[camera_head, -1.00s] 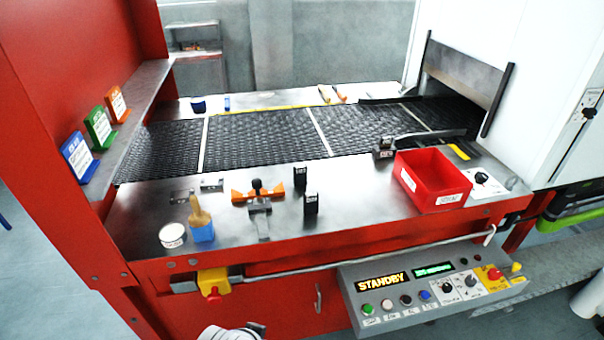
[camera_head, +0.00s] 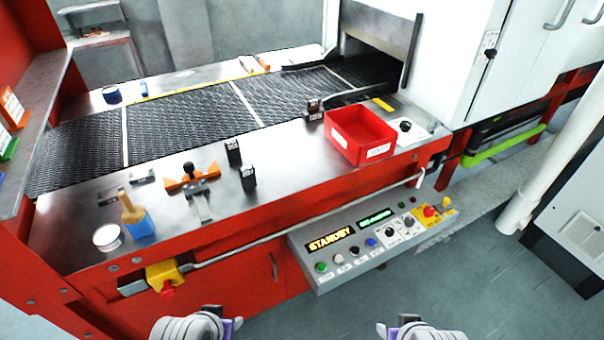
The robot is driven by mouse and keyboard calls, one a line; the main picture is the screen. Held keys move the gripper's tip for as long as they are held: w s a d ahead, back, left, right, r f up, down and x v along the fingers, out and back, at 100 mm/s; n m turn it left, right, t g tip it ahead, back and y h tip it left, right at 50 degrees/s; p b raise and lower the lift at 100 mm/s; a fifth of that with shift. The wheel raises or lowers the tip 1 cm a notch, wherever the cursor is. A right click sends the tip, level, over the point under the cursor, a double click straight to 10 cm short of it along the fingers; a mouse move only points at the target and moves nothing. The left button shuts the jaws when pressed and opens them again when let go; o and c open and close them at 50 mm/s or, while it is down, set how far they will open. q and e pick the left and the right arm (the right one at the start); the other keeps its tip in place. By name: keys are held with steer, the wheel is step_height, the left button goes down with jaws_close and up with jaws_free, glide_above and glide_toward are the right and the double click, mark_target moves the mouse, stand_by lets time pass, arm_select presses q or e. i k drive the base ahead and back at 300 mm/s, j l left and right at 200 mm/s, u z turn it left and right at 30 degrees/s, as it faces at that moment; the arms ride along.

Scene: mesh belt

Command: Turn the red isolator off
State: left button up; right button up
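A grey control panel (camera_head: 370,238) hangs on the red front of the belt machine and its display reads STANDBY. At its right end a red knob (camera_head: 429,211) sits on a yellow plate. A yellow box with a red part (camera_head: 168,289) is mounted at the lower left of the front; I cannot tell which of these is the isolator. My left gripper (camera_head: 228,327) and my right gripper (camera_head: 391,330) show only partly at the bottom edge, grey with purple parts, apart from the panel. Their fingertips are not clear.
A red bin (camera_head: 360,135), a brush in a blue holder (camera_head: 136,215), a white round tin (camera_head: 107,237) and an orange clamp (camera_head: 192,179) stand on the steel ledge. A rail (camera_head: 310,228) runs along the front.

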mark_target(428, 211)
steer(key=i+l+u, duration=0.1)
steer(key=i+l, duration=0.15)
steer(key=l, duration=0.15)
steer(key=i+l, duration=0.25)
steer(key=l, duration=0.15)
steer(key=i+l+u, duration=0.15)
steer(key=l, duration=0.25)
steer(key=i+j, duration=0.05)
steer(key=i, duration=0.05)
